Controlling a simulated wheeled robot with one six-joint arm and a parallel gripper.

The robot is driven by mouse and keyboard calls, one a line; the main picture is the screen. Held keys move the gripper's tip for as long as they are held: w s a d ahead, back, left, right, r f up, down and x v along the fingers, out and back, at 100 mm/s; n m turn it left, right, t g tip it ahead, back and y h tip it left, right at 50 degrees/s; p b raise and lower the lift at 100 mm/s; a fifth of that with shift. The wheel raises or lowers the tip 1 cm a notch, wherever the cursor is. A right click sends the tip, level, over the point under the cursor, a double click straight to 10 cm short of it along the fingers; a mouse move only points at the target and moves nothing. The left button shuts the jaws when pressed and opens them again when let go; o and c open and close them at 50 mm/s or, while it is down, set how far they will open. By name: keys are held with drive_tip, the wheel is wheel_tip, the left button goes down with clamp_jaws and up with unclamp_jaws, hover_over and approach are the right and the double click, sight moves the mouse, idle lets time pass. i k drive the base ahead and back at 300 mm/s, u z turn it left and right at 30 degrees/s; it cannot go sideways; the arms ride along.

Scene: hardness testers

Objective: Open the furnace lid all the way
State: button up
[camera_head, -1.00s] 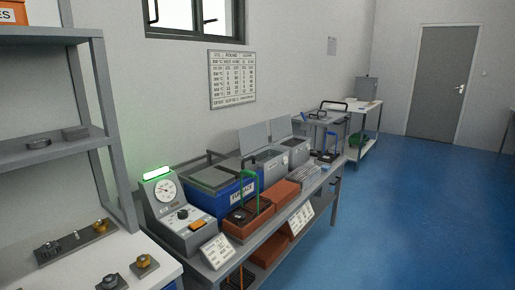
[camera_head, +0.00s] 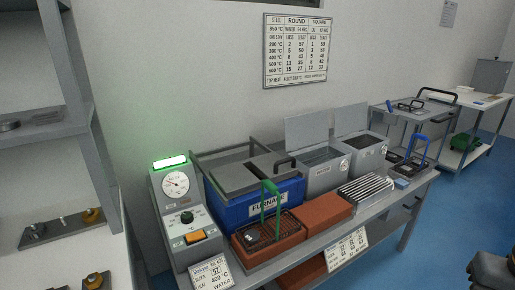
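The furnace (camera_head: 235,210) is a blue box with a white FURNACE label, standing on the bench in the middle of the head view. Its grey lid (camera_head: 232,177) lies flat across the top. A black handle (camera_head: 286,160) shows at the lid's right side, and a grey rail frame (camera_head: 222,154) runs behind and to the left. I cannot tell whether there is a gap beside the lid. My gripper is not in view; a dark shape at the lower right corner may be part of my arm.
A tester (camera_head: 183,212) with a dial and lit green bar stands left of the furnace. A brick-red tray (camera_head: 262,254) with a rack and green-handled tool sits in front. Grey open-lidded tanks (camera_head: 322,172) stand to the right. Blue floor (camera_head: 440,225) is clear in front of the bench.

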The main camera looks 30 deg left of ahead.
sight(234, 179)
drive_tip(key=u, duration=0.8)
drive_tip(key=i, duration=0.9)
drive_tip(key=u, duration=0.95)
